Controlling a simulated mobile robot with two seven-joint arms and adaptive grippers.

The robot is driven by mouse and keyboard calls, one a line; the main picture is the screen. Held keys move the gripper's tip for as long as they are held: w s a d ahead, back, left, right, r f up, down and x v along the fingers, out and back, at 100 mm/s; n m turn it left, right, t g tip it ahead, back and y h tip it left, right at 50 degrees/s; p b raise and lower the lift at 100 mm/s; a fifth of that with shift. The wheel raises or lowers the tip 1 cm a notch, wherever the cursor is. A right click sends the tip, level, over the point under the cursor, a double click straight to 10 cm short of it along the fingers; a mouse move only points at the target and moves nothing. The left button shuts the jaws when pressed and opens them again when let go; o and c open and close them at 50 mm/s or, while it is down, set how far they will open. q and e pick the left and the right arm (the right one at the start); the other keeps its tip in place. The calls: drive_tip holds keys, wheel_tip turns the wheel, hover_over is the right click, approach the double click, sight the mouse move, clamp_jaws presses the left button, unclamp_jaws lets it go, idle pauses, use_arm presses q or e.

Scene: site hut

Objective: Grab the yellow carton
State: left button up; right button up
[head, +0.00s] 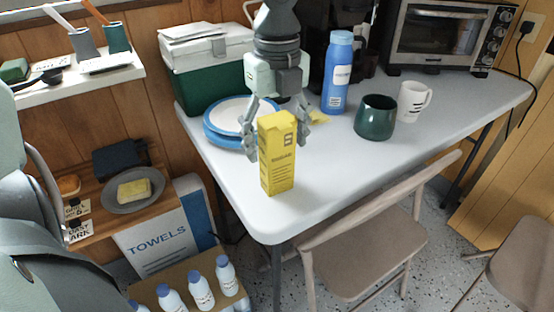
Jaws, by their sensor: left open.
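The yellow carton (279,160) stands upright on the white table, near its front left end. My left gripper (277,143) is above and behind the carton, with its fingers pointing down. One finger shows at the carton's left side and one at its right side. The fingers are spread open, and the carton hides part of the space between them. I cannot tell whether either finger touches the carton. My right gripper is not in view.
Blue-rimmed plates (232,114) lie just behind the carton on the left, near a green cooler (206,85). A blue bottle (338,78), a green pot (375,117) and a white mug (413,101) stand to the right. A folding chair (372,245) is at the front edge.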

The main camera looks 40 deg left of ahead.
use_arm(q)
drive_tip(key=shift+f, duration=0.2)
drive_tip(key=c, duration=1.4)
drive_tip(key=shift+c, duration=0.4)
drive_tip(key=shift+r, duration=0.2)
